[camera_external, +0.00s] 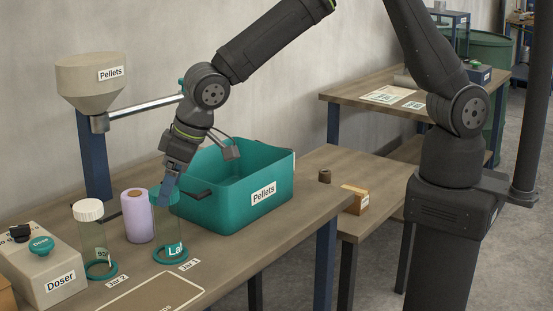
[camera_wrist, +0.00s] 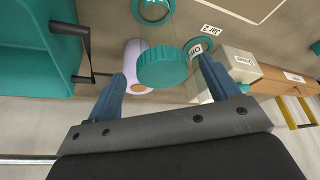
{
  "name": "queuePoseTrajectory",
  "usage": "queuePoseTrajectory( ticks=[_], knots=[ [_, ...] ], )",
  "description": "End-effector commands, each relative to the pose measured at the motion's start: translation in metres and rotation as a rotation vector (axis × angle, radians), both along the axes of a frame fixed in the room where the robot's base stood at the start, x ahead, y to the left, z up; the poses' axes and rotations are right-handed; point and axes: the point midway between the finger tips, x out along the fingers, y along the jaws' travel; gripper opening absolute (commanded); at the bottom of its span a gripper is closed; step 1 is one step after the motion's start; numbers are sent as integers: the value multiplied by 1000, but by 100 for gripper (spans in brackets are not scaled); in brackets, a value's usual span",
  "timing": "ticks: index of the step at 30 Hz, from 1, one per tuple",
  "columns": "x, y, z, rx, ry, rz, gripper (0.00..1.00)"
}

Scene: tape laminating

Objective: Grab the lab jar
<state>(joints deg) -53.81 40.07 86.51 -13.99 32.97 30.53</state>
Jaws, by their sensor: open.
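The lab jar (camera_external: 168,225) is a clear jar with teal bands and a label starting "La", standing upright at the "Jar 1" mark. Its teal lid (camera_wrist: 162,70) shows in the wrist view between my two blue fingers. My gripper (camera_external: 168,189) points down at the jar's top and partly hides the lid in the external view. The fingers (camera_wrist: 163,72) are open, one on each side of the lid; whether either touches it I cannot tell.
A white-lidded jar (camera_external: 90,235) and a lilac roll (camera_external: 137,215) stand close left of the lab jar. A teal pellets bin (camera_external: 240,205) with black handles is close right. The doser (camera_external: 42,262) is at far left; the hopper (camera_external: 92,80) stands behind.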

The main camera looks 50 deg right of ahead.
Motion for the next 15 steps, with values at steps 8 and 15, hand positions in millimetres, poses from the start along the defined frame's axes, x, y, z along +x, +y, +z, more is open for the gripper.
queuePoseTrajectory(
  ticks=[8,15],
  knots=[
    [8,6,-22,-2,1,1,80],
    [18,13,-47,-1,1,1,80]
  ],
)
